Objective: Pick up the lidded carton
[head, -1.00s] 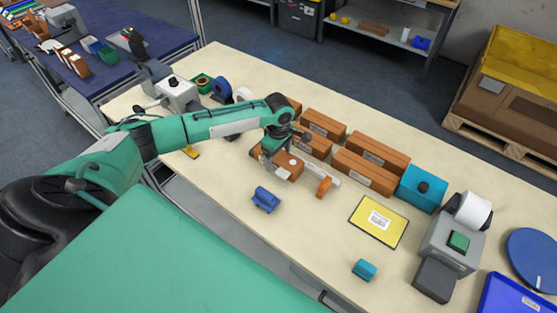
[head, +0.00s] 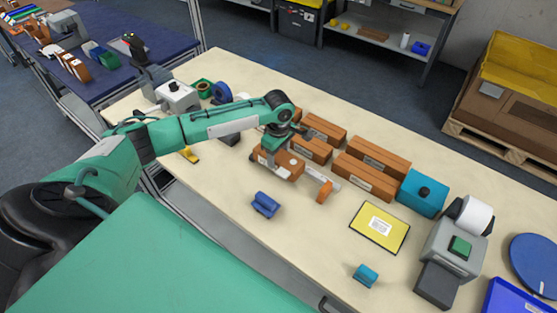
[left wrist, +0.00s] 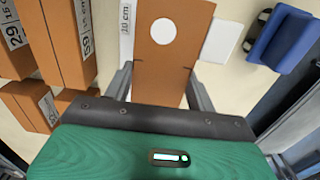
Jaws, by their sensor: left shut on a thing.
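The brown carton (head: 283,168) has a white round spot on its top and sits near the middle of the table. It also shows in the left wrist view (left wrist: 168,62), lying between the two fingers. My left gripper (head: 272,152) is over the carton from above, shut on its sides; its fingers show on either side of the carton in the left wrist view (left wrist: 162,88). I cannot tell whether the carton's underside touches the table. My right gripper is not in view.
Several labelled brown boxes (head: 370,160) stand just behind the carton. A blue item (head: 265,204) and an orange-handled tool (head: 325,192) are in front. A yellow pad (head: 379,227), a teal box (head: 423,193) and a label printer (head: 450,250) are to the right.

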